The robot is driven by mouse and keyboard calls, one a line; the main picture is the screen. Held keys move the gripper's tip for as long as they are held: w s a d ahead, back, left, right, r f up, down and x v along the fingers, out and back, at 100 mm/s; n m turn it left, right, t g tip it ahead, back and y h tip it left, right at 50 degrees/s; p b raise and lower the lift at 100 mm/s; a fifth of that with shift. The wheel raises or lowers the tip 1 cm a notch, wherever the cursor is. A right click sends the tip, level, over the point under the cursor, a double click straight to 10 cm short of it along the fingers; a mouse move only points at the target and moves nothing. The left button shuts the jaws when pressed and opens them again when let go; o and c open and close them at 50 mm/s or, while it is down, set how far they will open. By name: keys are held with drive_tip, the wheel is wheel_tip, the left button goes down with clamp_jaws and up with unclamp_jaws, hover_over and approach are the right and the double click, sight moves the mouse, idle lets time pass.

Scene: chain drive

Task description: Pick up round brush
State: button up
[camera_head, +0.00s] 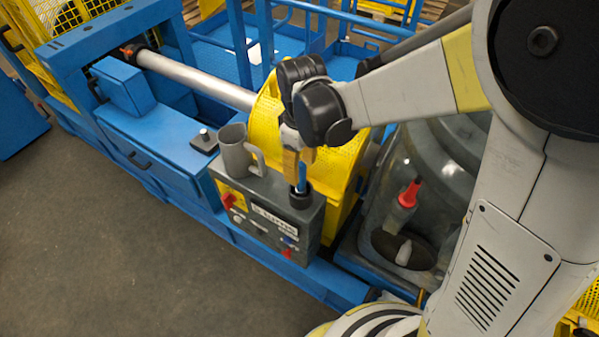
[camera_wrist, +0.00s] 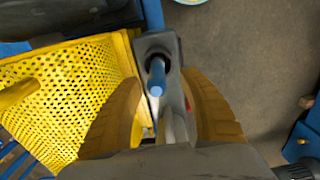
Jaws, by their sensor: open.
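The round brush shows as a blue handle (camera_head: 301,177) standing upright in a dark round holder (camera_head: 300,196) on top of the grey control box (camera_head: 258,200). Its lower part is hidden in the holder. In the wrist view the blue handle (camera_wrist: 156,78) points up toward the camera between my fingers. My gripper (camera_head: 298,158) is just above the holder, pointing down. Its yellow fingers are open, with one on each side of the handle in the wrist view (camera_wrist: 161,88). I cannot tell whether either finger touches it.
A grey mug (camera_head: 234,152) stands on the control box, left of the holder. A yellow perforated guard (camera_head: 335,165) rises close behind. A red-capped bottle (camera_head: 407,195) stands to the right, near a transparent cover. Open floor (camera_head: 90,240) lies at the front left.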

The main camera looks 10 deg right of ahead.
sight(301, 175)
drive_tip(key=f, duration=0.2)
drive_tip(key=f+b, duration=0.1)
drive_tip(key=f, duration=0.1)
drive_tip(key=shift+w, duration=0.4)
clamp_jaws()
drive_tip(key=shift+r, duration=0.1)
